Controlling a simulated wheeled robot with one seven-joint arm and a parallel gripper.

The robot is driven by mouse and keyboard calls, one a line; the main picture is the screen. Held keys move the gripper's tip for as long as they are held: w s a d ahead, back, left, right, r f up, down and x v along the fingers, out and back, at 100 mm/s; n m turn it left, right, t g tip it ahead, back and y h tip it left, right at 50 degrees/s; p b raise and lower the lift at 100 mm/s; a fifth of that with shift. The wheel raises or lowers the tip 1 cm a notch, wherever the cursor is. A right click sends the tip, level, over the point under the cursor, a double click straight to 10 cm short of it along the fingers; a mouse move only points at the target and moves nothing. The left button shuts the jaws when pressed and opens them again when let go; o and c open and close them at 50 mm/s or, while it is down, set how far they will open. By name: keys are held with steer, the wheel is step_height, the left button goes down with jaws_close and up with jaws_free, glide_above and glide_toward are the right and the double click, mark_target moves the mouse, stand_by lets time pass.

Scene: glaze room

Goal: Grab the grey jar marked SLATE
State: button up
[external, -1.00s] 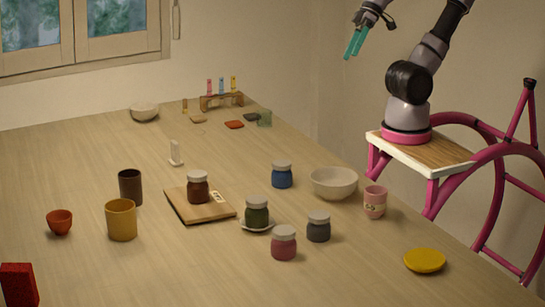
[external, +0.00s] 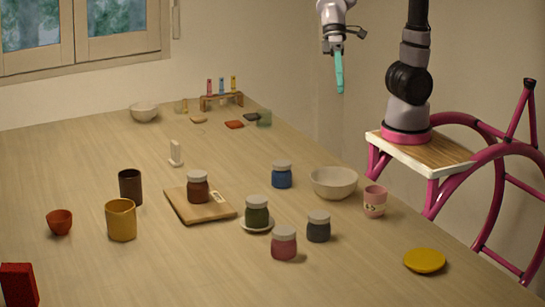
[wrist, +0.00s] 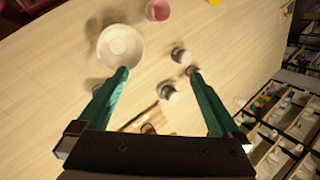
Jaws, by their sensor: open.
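A dark grey jar (external: 318,230) with a pale lid stands upright near the right side of the table, between a pink-red jar (external: 284,245) and a pink cup (external: 375,202). No lettering on it is readable. In the wrist view, the grey jar (wrist: 179,55) appears to be the one just above the right fingertip. My gripper (external: 340,88) is high above the table's far right side, well away from the jar, with its fingers pointing down. In the wrist view my gripper (wrist: 158,73) is open, its green fingers wide apart and nothing held.
Close to the grey jar are a green jar (external: 257,212) on a saucer, a blue jar (external: 282,176) and a cream bowl (external: 333,182). A brown jar (external: 197,188) stands on a wooden board (external: 180,208). A yellow disc (external: 425,261) lies at right.

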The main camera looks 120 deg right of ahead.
steer(key=w+a+f+m+g+y, duration=0.45)
steer(key=w+a+f+y, duration=0.25)
steer(key=w+a+f, duration=0.6)
steer(key=m+t+y, duration=0.3)
steer(key=m+y, duration=0.2)
steer(key=m, duration=0.2)
glide_toward(323, 221)
steer(key=a, duration=0.2)
steer(key=shift+w+a+f+g, duration=0.1)
steer(key=shift+a+g, duration=0.15)
steer(key=shift+a, duration=0.05)
steer(key=shift+a+f+m, duration=0.15)
steer(key=shift+a+m, duration=0.05)
steer(key=shift+m, duration=0.05)
steer(key=shift+a, duration=0.35)
steer(key=shift+s+a, duration=0.15)
steer(key=shift+a, duration=1.45)
steer(key=shift+s+a, duration=0.1)
steer(key=shift+a, duration=1.55)
jaws_close()
